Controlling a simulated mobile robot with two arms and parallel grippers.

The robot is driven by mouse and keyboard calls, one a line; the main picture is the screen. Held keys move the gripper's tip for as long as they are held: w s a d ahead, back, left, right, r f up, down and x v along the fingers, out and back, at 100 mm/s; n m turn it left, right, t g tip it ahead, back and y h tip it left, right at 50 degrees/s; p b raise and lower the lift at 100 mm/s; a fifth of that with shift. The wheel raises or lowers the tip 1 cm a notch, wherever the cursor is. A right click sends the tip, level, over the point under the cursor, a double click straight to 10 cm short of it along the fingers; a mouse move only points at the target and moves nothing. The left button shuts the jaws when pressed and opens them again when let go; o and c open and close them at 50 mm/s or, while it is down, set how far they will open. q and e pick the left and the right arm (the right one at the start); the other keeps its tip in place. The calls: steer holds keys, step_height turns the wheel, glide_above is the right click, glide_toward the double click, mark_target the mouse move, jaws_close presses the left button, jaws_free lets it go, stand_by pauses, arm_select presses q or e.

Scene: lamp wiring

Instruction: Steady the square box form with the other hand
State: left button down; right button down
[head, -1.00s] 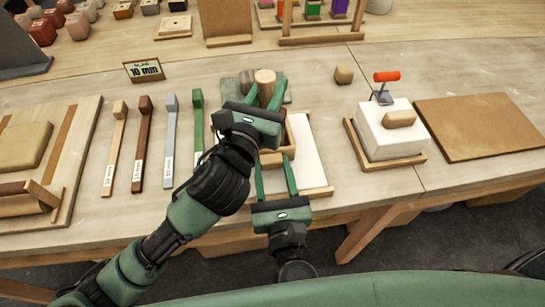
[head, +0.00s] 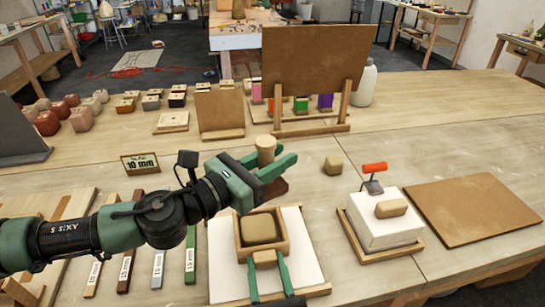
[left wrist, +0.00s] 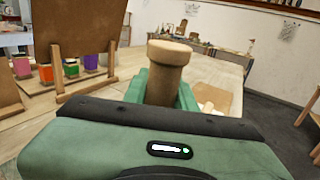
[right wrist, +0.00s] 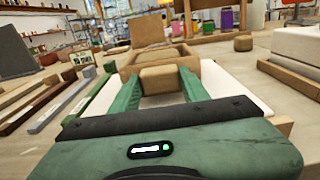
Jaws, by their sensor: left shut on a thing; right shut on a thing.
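The square box form (head: 239,238) is a wooden frame on a white board (head: 222,272), with a tan clay block (head: 259,229) inside it. My right gripper (head: 266,264) is shut on the small wooden block (right wrist: 160,79) at the form's near side. The form also shows just beyond the fingers in the right wrist view (right wrist: 128,68). My left gripper (head: 270,168) is shut on a round-topped wooden tool (head: 266,146) and holds it upright, above and behind the form. The tool also shows in the left wrist view (left wrist: 168,62); its lower end is hidden there.
A small tan block (head: 333,165) lies behind. Several labelled strips (head: 158,265) lie left. A "10 mm" sign (head: 140,163) and wooden stands are farther back.

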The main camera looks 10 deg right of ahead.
arm_select(q)
steer(key=shift+s+f+m+g+h, duration=0.2)
steer(key=shift+f+m+g+h, duration=0.35)
steer(key=shift+g, duration=0.45)
steer(key=shift+s+f+m+g+h, duration=0.15)
steer(key=shift+f+m+g+h, duration=0.2)
steer(key=shift+f+m+g, duration=0.55)
steer(key=shift+a+f+m+g, duration=0.35)
steer(key=shift+a+f+g, duration=0.1)
steer(key=shift+f+g, duration=0.2)
steer(key=shift+a+f+m+g, duration=0.3)
steer(key=shift+a+f+g, duration=0.2)
steer(key=shift+f, duration=2.5)
steer(key=c, duration=2)
jaws_free()
steer(key=shift+c, duration=0.2)
jaws_close()
steer(key=shift+f, duration=0.2)
